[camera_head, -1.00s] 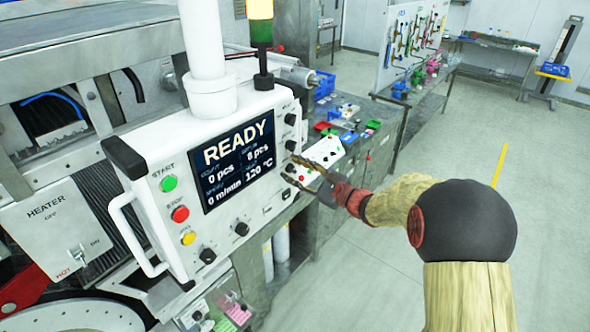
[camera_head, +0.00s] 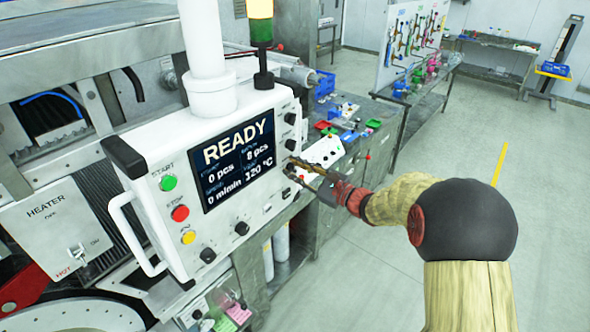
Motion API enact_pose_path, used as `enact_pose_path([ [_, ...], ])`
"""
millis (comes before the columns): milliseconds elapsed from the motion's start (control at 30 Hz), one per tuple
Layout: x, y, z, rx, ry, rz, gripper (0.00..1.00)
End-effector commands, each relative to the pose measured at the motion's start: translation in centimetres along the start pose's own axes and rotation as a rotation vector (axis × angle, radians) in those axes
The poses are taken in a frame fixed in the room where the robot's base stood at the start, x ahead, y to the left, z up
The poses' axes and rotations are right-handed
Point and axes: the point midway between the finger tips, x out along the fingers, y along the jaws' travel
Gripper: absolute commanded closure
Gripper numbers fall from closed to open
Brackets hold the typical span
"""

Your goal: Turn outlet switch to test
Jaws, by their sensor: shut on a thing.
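The white control panel (camera_head: 160,150) has a column of small black knobs on its right edge. My gripper (camera_head: 289,168) reaches in from the right and is shut on the third knob from the top, at the panel's right edge. The fingers largely hide this knob, and its label and pointer are too small to read. I cannot tell which knob is the outlet switch. The upper knobs (camera_head: 291,118) and a lower knob (camera_head: 286,195) are free of the gripper.
The panel's screen (camera_head: 238,160) reads READY. Green, red and yellow buttons (camera_head: 180,213) and more knobs sit left and below. A bench (camera_head: 375,118) with small coloured parts stands behind my gripper. The floor at right is open.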

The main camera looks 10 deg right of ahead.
Motion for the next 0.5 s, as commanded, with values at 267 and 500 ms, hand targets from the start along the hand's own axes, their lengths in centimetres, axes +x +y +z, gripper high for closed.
enact_pose_path([
  [267, 0.01, -0.09, -0.04, 0.108, 0.000, 0.001, 1.00],
  [500, 0.01, -0.32, -0.08, 0.307, 0.001, 0.001, 1.00],
])
